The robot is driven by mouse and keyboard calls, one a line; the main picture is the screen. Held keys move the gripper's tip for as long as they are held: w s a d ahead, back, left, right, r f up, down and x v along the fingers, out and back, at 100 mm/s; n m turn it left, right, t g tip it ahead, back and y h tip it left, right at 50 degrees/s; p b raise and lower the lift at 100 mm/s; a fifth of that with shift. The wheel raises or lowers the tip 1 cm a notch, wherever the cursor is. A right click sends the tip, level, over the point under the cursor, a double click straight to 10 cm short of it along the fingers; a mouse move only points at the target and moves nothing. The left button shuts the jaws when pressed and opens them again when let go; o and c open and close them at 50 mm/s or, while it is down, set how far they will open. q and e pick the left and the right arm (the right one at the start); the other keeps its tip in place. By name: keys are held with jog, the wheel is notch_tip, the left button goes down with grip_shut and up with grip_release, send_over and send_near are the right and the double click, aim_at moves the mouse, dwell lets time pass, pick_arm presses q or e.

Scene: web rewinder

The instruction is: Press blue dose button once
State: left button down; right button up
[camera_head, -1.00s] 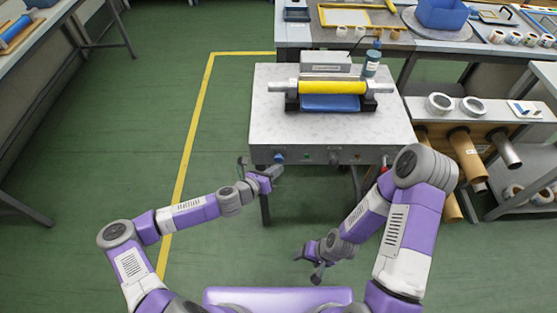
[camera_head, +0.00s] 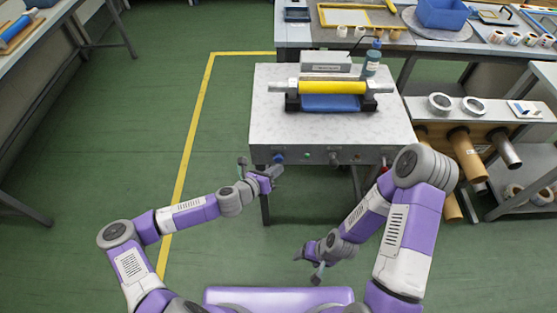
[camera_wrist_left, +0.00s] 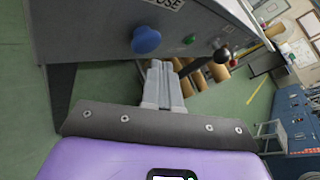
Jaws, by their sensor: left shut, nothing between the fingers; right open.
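The blue dose button (camera_head: 279,158) is a round knob on the front face of the rewinder's grey cabinet, toward its left end. It shows larger in the left wrist view (camera_wrist_left: 146,40), below a label that partly reads "USE" or "OSE". My left gripper (camera_head: 277,171) is shut and empty, just below and in front of the button. In the left wrist view its closed fingers (camera_wrist_left: 164,68) point to the right of and below the button, apart from it. My right gripper (camera_head: 317,276) is open and hangs low, well away from the cabinet front.
A green button (camera_head: 307,155) and a dark-knobbed lever (camera_head: 333,158) sit right of the blue button on the same panel. A yellow roll (camera_head: 332,88) lies on top of the machine. Floor is clear left of it.

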pick_arm(q)
jog(key=shift+w, duration=0.1)
dwell(0.5)
jog(key=shift+w, duration=0.3)
jog(key=shift+w, duration=0.6)
dwell(0.6)
dwell(0.3)
jog(key=shift+s+p, duration=0.5)
jog(key=shift+s, duration=0.5)
jog(key=shift+s, duration=0.1)
jog(key=s+p, duration=0.1)
jog(key=s, duration=0.3)
jog(key=shift+s, duration=0.4)
